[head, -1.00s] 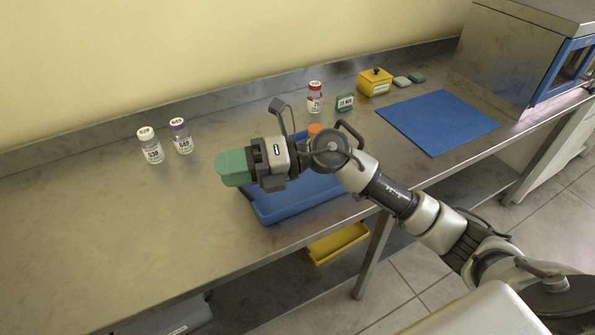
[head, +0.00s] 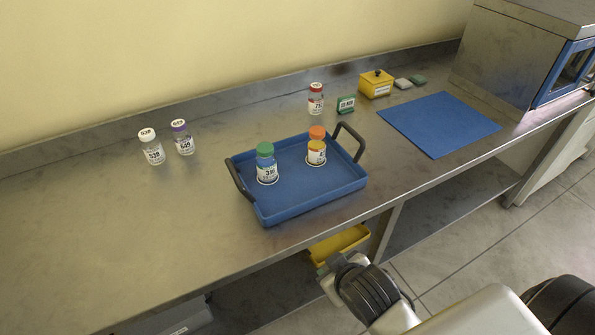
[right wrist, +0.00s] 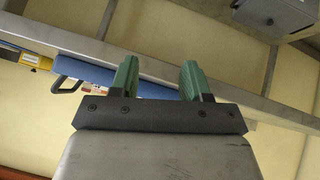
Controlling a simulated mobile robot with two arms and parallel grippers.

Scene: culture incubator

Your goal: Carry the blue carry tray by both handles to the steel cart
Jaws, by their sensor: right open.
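The blue carry tray (head: 310,193) sits on the steel bench near its front edge in the head view. It has a dark left handle (head: 238,181) and a dark right handle (head: 350,138). A green-capped bottle (head: 266,165) and an orange-capped bottle (head: 316,148) stand upright in it. In the right wrist view the tray (right wrist: 150,91) and one handle (right wrist: 66,85) show beyond the fingers. My right gripper (right wrist: 160,78) is open, with green fingers apart and nothing between them. My left gripper is not in view. I cannot identify the steel cart.
A blue mat (head: 438,123) lies right, beside a steel cabinet (head: 515,55).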

